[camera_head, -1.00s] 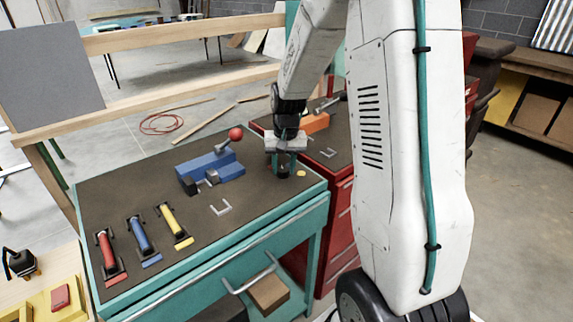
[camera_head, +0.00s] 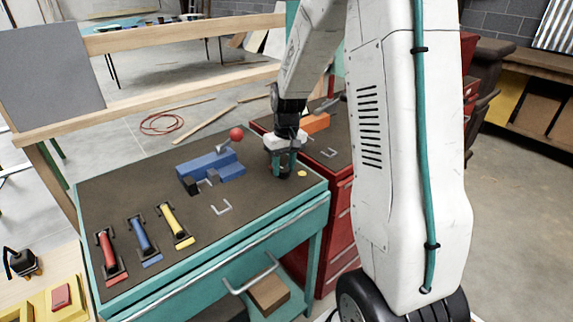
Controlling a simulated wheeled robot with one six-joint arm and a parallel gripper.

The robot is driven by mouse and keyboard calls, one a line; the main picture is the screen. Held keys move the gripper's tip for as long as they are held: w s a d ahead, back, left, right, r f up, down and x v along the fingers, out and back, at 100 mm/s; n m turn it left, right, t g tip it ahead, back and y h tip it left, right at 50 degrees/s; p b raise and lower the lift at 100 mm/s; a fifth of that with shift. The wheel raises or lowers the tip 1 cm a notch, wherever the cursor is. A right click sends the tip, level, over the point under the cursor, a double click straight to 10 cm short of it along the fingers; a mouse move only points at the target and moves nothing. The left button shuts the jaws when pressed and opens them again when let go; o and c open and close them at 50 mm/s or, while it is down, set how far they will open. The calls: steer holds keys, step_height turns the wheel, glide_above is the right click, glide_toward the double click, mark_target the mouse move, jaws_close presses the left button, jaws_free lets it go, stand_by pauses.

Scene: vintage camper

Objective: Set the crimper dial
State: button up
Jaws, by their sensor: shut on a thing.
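My gripper (camera_head: 284,167) points straight down at the back right of the teal workbench (camera_head: 190,268). Its teal fingers are shut on a small dark dial (camera_head: 284,174) on the bench top. The fingers hide most of the dial, and I cannot read its setting. A small yellow mark (camera_head: 301,173) lies on the bench just right of the dial. The blue crimper (camera_head: 207,160) stands left of my gripper, with a red ball (camera_head: 236,134) on its raised lever.
Red, blue and yellow handled tools (camera_head: 142,234) lie at the bench's left. A small pale U-shaped bracket (camera_head: 221,209) is fixed near the middle. A red cabinet (camera_head: 341,215) with an orange block (camera_head: 315,123) stands close behind on the right.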

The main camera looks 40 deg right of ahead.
mark_target(285, 169)
steer(key=shift+s+a+f, duration=0.1)
steer(key=shift+s+f, duration=0.05)
steer(key=shift+s, duration=0.05)
steer(key=o, duration=1)
steer(key=shift+w, duration=0.1)
steer(key=shift+r, duration=0.2)
steer(key=shift+r, duration=0.35)
steer(key=r, duration=0.7)
steer(key=shift+d, duration=0.25)
steer(key=shift+f, duration=0.1)
